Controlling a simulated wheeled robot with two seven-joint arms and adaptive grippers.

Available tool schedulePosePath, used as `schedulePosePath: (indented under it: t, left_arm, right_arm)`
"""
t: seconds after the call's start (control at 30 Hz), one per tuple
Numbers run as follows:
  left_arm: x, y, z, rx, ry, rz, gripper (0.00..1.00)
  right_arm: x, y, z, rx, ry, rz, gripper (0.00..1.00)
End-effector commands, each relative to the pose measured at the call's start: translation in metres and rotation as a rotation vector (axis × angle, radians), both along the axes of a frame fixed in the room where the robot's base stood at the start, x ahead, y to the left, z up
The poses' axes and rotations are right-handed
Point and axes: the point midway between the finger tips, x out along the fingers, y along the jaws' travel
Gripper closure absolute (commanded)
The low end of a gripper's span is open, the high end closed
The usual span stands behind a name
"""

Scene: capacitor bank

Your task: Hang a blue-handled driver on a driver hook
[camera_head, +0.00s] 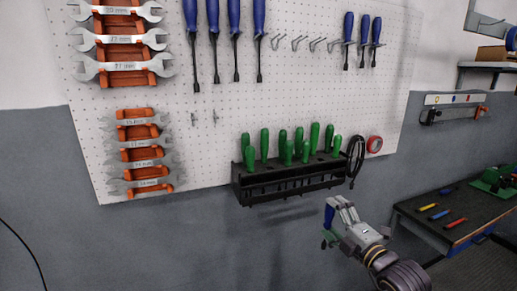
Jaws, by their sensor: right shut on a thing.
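Several long blue-handled drivers (213,18) hang in a row on the white pegboard at the top. Several bare metal driver hooks (297,43) stick out to their right. Short blue-handled drivers (363,28) hang to the right of these hooks. My right gripper (337,210) is low in front of the wall, below and right of the black rack. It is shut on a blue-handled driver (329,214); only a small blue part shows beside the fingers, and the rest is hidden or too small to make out. A small green patch shows below it. My left gripper is not in view.
A black rack (285,188) holds several green-handled drivers. A black cable loop and red tape roll (374,144) hang beside it. Wrenches sit in orange holders (140,150) at left. A workbench (430,220) with small coloured tools stands at right. Space before the hooks is clear.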

Motion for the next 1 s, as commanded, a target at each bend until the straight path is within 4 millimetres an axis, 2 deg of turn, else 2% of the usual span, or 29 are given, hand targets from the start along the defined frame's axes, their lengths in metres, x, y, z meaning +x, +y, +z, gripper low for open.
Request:
schedulePosePath:
  t: [0.2,0.57,1.0]
  left_arm:
    - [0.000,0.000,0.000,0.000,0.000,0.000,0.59]
    - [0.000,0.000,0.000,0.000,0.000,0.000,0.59]
    - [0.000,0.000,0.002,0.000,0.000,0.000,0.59]
  right_arm:
    - [-0.004,-0.002,-0.040,0.006,0.005,-0.019,0.58]
    - [-0.009,-0.006,-0.102,0.004,0.003,-0.048,0.58]
    - [-0.006,-0.009,-0.099,0.004,0.013,-0.063,0.58]
